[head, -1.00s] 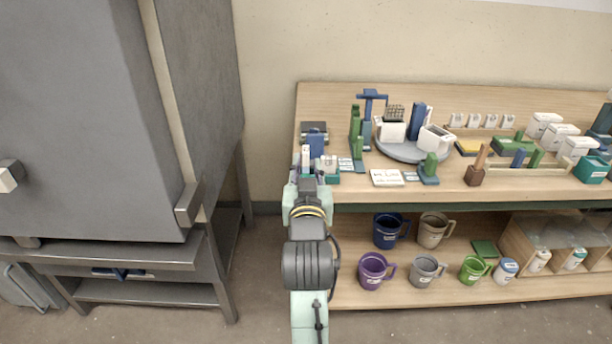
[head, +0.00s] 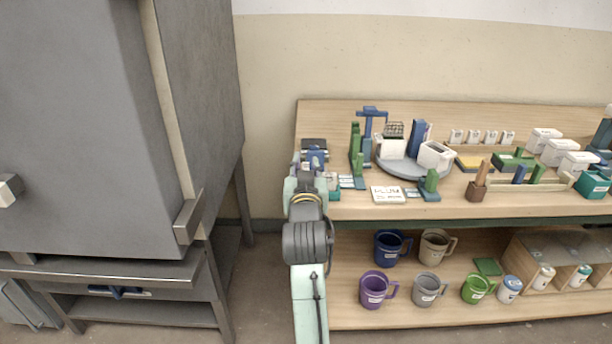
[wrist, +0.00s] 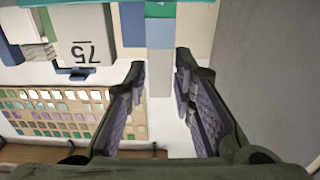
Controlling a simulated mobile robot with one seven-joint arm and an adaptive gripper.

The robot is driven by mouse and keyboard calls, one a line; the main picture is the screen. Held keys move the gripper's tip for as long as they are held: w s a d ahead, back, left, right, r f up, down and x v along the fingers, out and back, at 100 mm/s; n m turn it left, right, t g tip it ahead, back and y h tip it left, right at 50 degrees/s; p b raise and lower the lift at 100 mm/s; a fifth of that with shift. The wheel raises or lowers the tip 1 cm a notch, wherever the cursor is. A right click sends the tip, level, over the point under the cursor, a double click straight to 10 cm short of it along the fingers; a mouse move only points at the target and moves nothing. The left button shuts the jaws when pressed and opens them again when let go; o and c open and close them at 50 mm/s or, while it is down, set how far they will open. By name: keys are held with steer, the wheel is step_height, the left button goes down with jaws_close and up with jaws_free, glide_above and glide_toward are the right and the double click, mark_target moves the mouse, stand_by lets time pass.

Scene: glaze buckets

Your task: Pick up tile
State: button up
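My gripper (wrist: 160,85) is open in the wrist view, with a finger on each side. A narrow pale beige strip (wrist: 159,75) lies between the fingers, below a blue block (wrist: 160,34) in the picture. This strip may be the tile, but I cannot tell for certain. Neither finger visibly touches it. In the head view my gripper (head: 307,168) is over the left end of the tabletop. It partly hides the small things there, among them a blue block (head: 315,157) and a teal holder (head: 333,187).
A block marked 75 (wrist: 85,40) and a swatch board (wrist: 55,110) lie left in the wrist view. Green stands (head: 356,155), a grey turntable (head: 402,169) and a white label plate (head: 388,194) stand to the right. A grey cabinet (head: 100,120) is left.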

steer(key=shift+c, duration=0.4)
jaws_close()
steer(key=shift+r, duration=0.1)
